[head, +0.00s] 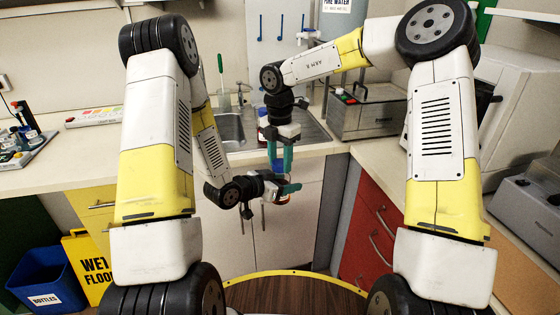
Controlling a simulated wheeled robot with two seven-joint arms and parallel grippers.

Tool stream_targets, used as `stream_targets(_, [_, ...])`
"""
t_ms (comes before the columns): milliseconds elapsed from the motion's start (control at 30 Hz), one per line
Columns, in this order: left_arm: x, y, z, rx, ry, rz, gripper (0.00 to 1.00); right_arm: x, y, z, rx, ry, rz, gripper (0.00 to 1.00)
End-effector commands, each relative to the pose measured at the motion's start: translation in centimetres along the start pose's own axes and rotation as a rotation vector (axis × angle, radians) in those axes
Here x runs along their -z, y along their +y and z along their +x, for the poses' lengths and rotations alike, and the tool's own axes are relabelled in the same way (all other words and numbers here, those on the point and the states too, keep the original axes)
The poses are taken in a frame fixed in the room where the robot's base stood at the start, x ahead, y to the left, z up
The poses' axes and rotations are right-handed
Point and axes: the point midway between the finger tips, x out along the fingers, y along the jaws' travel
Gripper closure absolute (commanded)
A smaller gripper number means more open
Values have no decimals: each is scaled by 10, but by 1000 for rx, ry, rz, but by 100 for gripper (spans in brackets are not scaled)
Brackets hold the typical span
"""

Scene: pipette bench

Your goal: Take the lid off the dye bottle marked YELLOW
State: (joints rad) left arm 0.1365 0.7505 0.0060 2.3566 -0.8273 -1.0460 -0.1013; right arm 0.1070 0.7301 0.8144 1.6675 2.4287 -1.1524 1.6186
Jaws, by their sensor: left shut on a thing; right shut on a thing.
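My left gripper (287,189) is level in front of the sink cabinet, its fingers pointing right. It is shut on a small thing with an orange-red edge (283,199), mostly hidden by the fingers. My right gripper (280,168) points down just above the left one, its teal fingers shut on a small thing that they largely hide. Some blue shows beside and behind these fingers. I cannot read a YELLOW mark or make out a lid on either held thing. Several small dark-capped bottles stand on a tray (38,147) at the far left of the counter.
The sink (228,130) lies behind the grippers. A grey metal box (368,112) stands on the counter to its right, with a large white machine (450,125) beyond. A blue bin (45,280) and a yellow wet-floor sign (88,265) stand lower left. The left counter is mostly clear.

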Motion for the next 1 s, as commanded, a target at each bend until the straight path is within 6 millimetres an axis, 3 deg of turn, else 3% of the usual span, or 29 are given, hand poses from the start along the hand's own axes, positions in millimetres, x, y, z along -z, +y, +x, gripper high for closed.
stream_targets(100, [1,0,0,-1,2,1,100,0,0,0,0,0,-265,100])
stream_targets(300, [1,0,0,-1,2,1,100,0,0,0,-1,-1,-546,100])
stream_targets(667, [1,0,0,-1,2,1,100,-1,0,-1,-1,-2,-592,100])
stream_targets(700, [1,0,0,-1,2,1,100,-1,0,-1,0,-2,-592,53])
stream_targets(800, [1,0,0,-1,2,1,100,-1,0,-1,0,-2,-591,37])
stream_targets(1000, [1,0,0,-1,2,1,100,0,0,-1,0,-1,-591,37])
